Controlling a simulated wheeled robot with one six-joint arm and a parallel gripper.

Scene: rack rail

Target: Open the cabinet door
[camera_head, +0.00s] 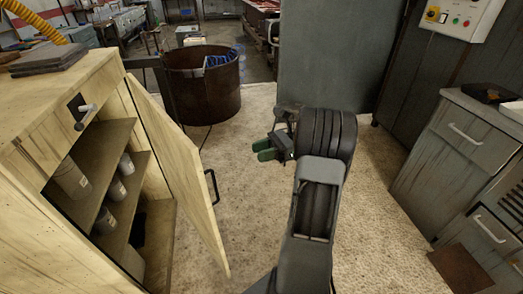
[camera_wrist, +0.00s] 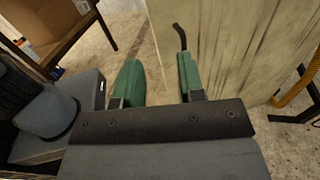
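The pale wooden cabinet (camera_head: 60,160) stands at the left of the head view. Its door (camera_head: 180,165) is swung outward, so the shelves inside show. A black bar handle (camera_head: 212,187) sits on the door's outer face. My gripper (camera_head: 264,150) has green fingers and is to the right of the door, apart from it in the head view. In the wrist view the gripper (camera_wrist: 159,82) is open, with nothing between the fingers. The handle (camera_wrist: 181,37) shows beyond the right finger, beside the pale door panel (camera_wrist: 235,50).
Grey containers (camera_head: 72,178) stand on the cabinet shelves (camera_head: 95,165). A rusty round drum (camera_head: 202,95) stands behind the door. A grey drawer unit (camera_head: 455,150) is at the right. The floor (camera_head: 235,215) between door and arm is clear.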

